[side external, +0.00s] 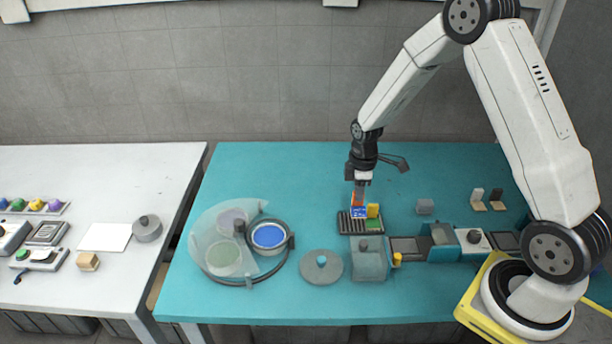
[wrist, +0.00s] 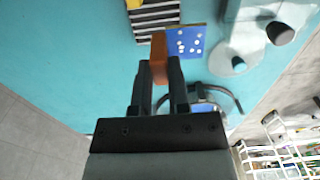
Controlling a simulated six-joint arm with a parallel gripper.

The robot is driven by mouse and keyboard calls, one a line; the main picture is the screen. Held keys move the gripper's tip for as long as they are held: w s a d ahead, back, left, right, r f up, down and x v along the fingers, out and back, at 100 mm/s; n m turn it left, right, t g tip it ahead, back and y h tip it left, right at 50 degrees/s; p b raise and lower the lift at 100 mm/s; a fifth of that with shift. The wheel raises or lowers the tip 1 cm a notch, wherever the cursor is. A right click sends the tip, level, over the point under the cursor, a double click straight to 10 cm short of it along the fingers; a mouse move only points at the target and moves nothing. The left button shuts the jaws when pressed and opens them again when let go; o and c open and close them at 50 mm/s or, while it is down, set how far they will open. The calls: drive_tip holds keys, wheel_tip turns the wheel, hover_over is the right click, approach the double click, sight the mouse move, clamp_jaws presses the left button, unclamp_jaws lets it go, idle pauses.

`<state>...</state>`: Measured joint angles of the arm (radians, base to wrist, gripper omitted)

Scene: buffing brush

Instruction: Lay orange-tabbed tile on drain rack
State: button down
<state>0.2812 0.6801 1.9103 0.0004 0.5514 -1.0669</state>
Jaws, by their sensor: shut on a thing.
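My gripper (side external: 360,187) points down over the drain rack and is shut on the orange tab (wrist: 158,50) of a blue tile with white dots (wrist: 187,42). The tile (side external: 358,212) shows below the fingers in the side view, overlapping the rack's back edge. The dark slatted drain rack (side external: 345,224) also shows at the top of the wrist view (wrist: 150,17), where the tile appears beside its slats. Whether the tile touches the rack I cannot tell. A green tile (side external: 372,224) with a yellow tab (side external: 373,210) sits at the rack's right side.
A grey block-like station (side external: 369,260) stands in front of the rack. A round grey disc (side external: 321,267) and a blue-filled ring (side external: 268,236) lie to the left. The teal table behind the rack is clear.

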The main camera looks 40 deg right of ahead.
drive_tip(key=shift+w+d+f, duration=0.2)
drive_tip(key=shift+w+f, duration=0.8)
drive_tip(key=shift+f, duration=0.25)
drive_tip(key=shift+w+d+f, duration=0.1)
drive_tip(key=shift+w+f, duration=0.15)
drive_tip(key=shift+f, duration=1.55)
drive_tip(key=shift+f, duration=0.15)
drive_tip(key=c, duration=0.6)
unclamp_jaws()
wheel_tip(320, 180, up, 12)
